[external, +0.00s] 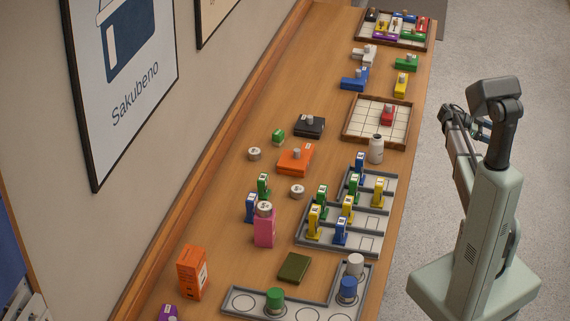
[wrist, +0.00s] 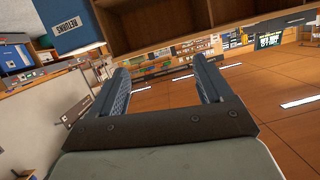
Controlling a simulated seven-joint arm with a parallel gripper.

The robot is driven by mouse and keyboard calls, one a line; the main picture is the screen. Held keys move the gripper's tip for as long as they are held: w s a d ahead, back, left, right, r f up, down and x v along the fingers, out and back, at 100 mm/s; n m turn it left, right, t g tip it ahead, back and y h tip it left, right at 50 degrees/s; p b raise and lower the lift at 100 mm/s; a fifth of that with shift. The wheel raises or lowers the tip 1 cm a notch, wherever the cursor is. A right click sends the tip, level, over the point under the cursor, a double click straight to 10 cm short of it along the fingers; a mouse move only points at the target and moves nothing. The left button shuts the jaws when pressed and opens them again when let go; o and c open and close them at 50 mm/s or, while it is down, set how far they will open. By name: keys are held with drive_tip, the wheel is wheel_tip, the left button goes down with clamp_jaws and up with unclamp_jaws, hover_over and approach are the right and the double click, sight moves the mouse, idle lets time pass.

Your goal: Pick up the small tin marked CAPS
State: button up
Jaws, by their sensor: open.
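Small round silver tins with pale lids are in the external view. One tin (external: 254,154) stands on the table left of the orange block, and another tin (external: 297,191) stands just below that block. A similar round lid (external: 264,208) sits on top of a pink box. The lettering is too small to read, so I cannot tell which is marked CAPS. My gripper (wrist: 164,82) is open and empty in the wrist view, facing the room with no tin in sight. In the external view my arm is folded right of the table, away from the tins.
Bare wood surrounds the left tin.

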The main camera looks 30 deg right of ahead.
drive_tip(key=w+a+r+m+t+h, duration=0.1)
drive_tip(key=w+a+r+t, duration=0.15)
drive_tip(key=w+a, duration=0.5)
drive_tip(key=w+a+r+t+h, duration=0.2)
drive_tip(key=w+a+r, duration=0.1)
drive_tip(key=w+a, duration=0.4)
drive_tip(key=w+a+n+t, duration=0.15)
drive_tip(key=w+a, duration=0.25)
drive_tip(key=a, duration=0.4)
drive_tip(key=w+a+t, duration=0.2)
drive_tip(key=w+a, duration=0.2)
drive_tip(key=a, duration=0.4)
drive_tip(key=w+a+t, duration=0.2)
drive_tip(key=w+a, duration=0.3)
drive_tip(key=a, duration=0.4)
drive_tip(key=n+y, duration=1.3)
drive_tip(key=y, duration=0.1)
hover_over(298, 188)
drive_tip(key=f, duration=0.5)
drive_tip(key=shift+w+a, duration=0.2)
drive_tip(key=shift+a, duration=0.1)
drive_tip(key=shift+s+d+f, duration=0.15)
drive_tip(key=shift+d+f, duration=0.05)
drive_tip(key=shift+f, duration=0.85)
drive_tip(key=shift+s+d+f, duration=0.1)
drive_tip(key=shift+d+f, duration=0.05)
drive_tip(key=shift+f, duration=1.55)
